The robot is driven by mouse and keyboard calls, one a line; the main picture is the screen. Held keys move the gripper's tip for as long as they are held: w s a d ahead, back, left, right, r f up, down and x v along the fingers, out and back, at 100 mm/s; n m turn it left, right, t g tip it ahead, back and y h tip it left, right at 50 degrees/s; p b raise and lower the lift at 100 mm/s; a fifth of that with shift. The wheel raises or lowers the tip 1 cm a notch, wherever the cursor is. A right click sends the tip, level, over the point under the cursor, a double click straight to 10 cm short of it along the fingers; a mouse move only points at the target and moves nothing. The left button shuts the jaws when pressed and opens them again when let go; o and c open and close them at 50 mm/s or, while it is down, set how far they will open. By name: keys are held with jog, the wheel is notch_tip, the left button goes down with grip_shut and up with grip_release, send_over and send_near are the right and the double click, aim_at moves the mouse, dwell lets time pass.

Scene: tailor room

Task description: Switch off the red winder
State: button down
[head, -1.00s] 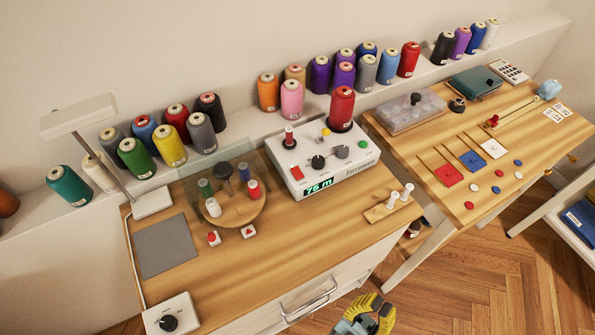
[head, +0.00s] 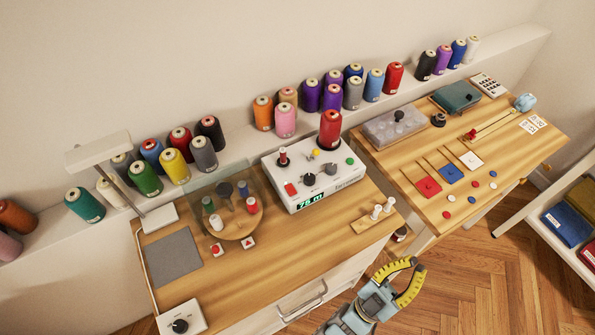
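The winder (head: 342,184) is a white box on the left table, with a large red thread cone (head: 330,128) on its back. On its top are a small red spool (head: 283,157), a red square button (head: 290,189), two dark knobs, a yellow part and a green button (head: 350,161). Its green display (head: 311,200) reads about 76 m. My gripper (head: 409,282), with yellow fingers, is open and empty. It is in front of the table's front edge, low and right of the winder, apart from it.
A wooden holder with white spools (head: 374,217) stands at the table's right front. A round spool stand with a clear shield (head: 240,217) is left of the winder. A lamp (head: 98,148) stands farther left. Thread cones line the back ledge. The right table (head: 440,205) holds coloured cards and buttons.

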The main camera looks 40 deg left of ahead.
jog(key=w+a+f+n+g+y+p, duration=0.2)
jog(key=w+g+p, duration=0.4)
jog(key=w, duration=0.6)
jog(key=a+f+n+g+y+p, duration=0.1)
jog(key=a+n+g+y, duration=0.1)
jog(key=a+g, duration=0.1)
jog(key=w+a+n+g+y+p, duration=0.1)
jog(key=a+n+g+y+p, duration=0.1)
jog(key=a, duration=0.3)
jog(key=a+f+n+g+y+p, duration=0.1)
jog(key=a+n+g+y+p, duration=0.1)
jog(key=a+g+y, duration=0.1)
jog(key=shift+w+a+f+g, duration=0.25)
jog(key=shift+a+f+g, duration=0.1)
jog(key=shift+a+g, duration=0.15)
jog(key=s+a+r+n+g+y+p, duration=0.5)
jog(key=s+a+r+n+g+y, duration=0.1)
jog(key=s+a, duration=0.6)
jog(key=s+r+n+g, duration=0.1)
jog(key=n+g, duration=0.1)
jog(key=g, duration=0.1)
jog(key=shift+s+a+n+p, duration=0.25)
jog(key=shift+s+n+p, duration=0.1)
jog(key=shift+n+p, duration=0.05)
